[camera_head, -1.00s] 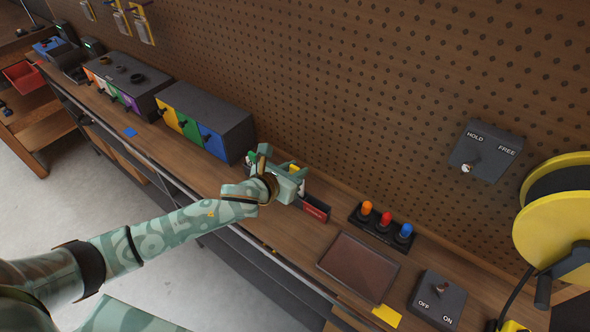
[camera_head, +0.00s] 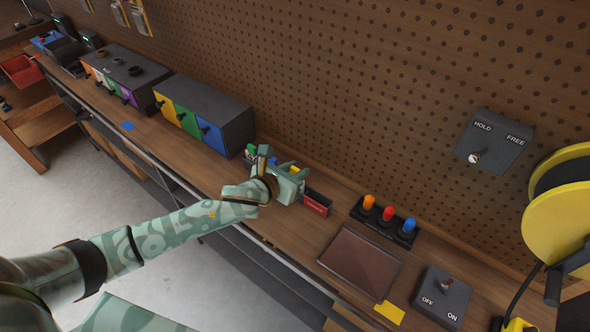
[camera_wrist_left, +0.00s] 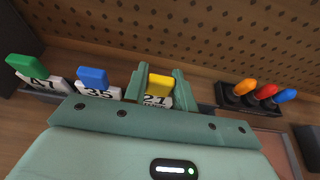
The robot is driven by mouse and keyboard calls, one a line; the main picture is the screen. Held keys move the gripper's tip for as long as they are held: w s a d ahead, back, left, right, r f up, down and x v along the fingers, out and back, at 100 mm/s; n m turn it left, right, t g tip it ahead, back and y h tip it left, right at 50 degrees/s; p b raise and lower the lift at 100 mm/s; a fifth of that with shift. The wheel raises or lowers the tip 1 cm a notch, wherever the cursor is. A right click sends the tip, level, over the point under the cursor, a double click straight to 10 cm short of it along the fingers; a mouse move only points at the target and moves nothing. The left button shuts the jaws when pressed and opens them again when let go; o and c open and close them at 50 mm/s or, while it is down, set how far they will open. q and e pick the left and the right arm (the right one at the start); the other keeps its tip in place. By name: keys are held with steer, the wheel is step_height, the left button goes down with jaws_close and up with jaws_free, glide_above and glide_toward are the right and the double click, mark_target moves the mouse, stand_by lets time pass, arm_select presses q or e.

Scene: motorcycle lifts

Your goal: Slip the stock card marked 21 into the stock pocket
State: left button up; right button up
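The stock card marked 21 (camera_wrist_left: 157,99) has a yellow tab and stands in a row beside two other cards. My left gripper (camera_wrist_left: 160,82) is over this row, with its two fingers apart on either side of the yellow tab. I see no clear grip on it. In the head view my left gripper (camera_head: 284,172) hides most of the card row; a bit of yellow tab (camera_head: 295,168) shows behind it. A small red-fronted holder (camera_head: 317,203) with unreadable lettering stands just right of the gripper; it may be the stock pocket. My right gripper is out of view.
A card with a blue tab marked 35 (camera_wrist_left: 97,84) and a green-tabbed card (camera_wrist_left: 33,72) stand left of card 21. Orange, red and blue knobs (camera_head: 386,220), a brown tray (camera_head: 360,263) and an OFF/ON switch box (camera_head: 440,296) lie to the right. Pegboard rises behind.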

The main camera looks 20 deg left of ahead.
arm_select(q)
steer(key=o, duration=0.4)
steer(key=p+v, duration=0.2)
steer(key=v, duration=1.4)
steer(key=shift+s+a+r+p, duration=0.1)
steer(key=shift+r+p, duration=0.05)
steer(key=shift+p, duration=0.2)
